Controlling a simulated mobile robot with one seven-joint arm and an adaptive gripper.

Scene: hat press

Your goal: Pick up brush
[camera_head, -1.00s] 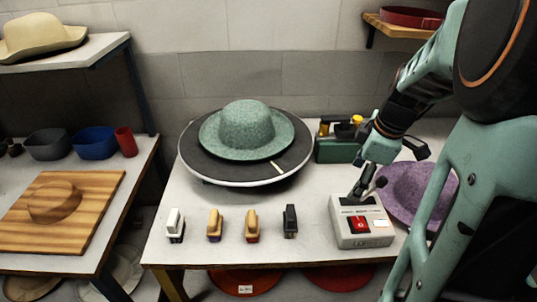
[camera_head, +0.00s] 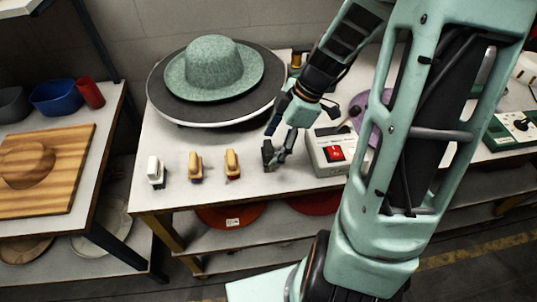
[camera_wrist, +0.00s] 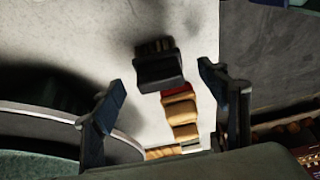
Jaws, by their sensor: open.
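A row of brushes stands on the front of the pale table. In the head view they are a white brush (camera_head: 156,171), a tan brush (camera_head: 195,166) and another tan brush (camera_head: 232,164). The black brush at the row's right end is largely hidden or merged with my dark fingers there. In the wrist view, the black brush (camera_wrist: 159,70) shows clearly between my fingertips, and the tan brushes (camera_wrist: 180,112) line up beyond it. My gripper (camera_head: 272,150) is open over the black brush's place. I cannot tell if the fingers touch it.
A green felt hat (camera_head: 213,66) rests on a round dark plate (camera_head: 165,100) behind the row. A grey control box with a red switch (camera_head: 330,152) stands close right of my gripper. A purple hat (camera_head: 366,120) is partly hidden by my arm. The table's front edge is near the brushes.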

